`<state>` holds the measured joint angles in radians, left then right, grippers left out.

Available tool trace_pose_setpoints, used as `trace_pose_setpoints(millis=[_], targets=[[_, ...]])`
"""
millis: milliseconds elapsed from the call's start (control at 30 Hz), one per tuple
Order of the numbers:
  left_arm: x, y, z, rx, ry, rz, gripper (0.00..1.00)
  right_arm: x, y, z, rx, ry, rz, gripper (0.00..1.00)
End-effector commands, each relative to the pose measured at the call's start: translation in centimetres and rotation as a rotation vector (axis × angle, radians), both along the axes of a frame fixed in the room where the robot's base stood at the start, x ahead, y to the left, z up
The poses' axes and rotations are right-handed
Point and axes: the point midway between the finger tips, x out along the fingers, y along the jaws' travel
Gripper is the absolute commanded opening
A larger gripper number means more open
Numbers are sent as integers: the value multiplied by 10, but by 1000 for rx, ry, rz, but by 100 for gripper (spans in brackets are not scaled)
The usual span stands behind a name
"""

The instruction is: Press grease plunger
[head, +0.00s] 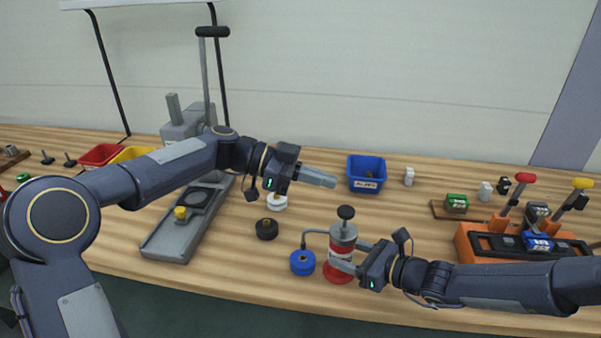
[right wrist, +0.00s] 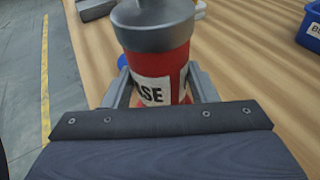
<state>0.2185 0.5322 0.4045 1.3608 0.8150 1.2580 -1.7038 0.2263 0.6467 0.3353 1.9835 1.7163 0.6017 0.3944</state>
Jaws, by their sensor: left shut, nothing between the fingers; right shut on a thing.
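The grease pump (head: 341,241) is a red canister with a grey cap, a white label and a red base, standing upright near the table's front edge. Its black plunger knob (head: 346,212) sits on a short stem on top. My right gripper (head: 345,266) is shut around the canister from the right; in the right wrist view its fingers flank the red body (right wrist: 158,82). A hose runs from the pump's left side down to a blue round part (head: 302,262). My left gripper (head: 333,182) is shut and empty, pointing right, above and slightly left of the knob, apart from it.
A black knob (head: 266,229) and a white round part (head: 277,202) lie left of the pump. A blue bin (head: 366,173) stands behind it. A grey lever press (head: 172,247) is at left, with red and yellow bins behind. An orange fixture (head: 479,243) with levers is at right.

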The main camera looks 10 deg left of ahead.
Motion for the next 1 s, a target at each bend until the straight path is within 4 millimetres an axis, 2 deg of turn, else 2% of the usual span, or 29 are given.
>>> trace_pose_setpoints(millis=[33,133,233,400,867,1000], targets=[[-1,-12,-3,0,2,-6,0,0,0,0,-1,1,1,27],[-1,-31,-8,1,2,-4,0,0,0,0,-1,1,1,27],[0,-29,-26,1,7,2,0,0,0,0,-1,1,1,27],[0,-29,-43,1,3,1,0,0,0,0,-1,0,0,27],[0,-28,-49,0,1,1,0,0,0,0,-1,0,0,27],[0,-28,-64,0,7,2,0,0,0,-1,-1,0,0,27]])
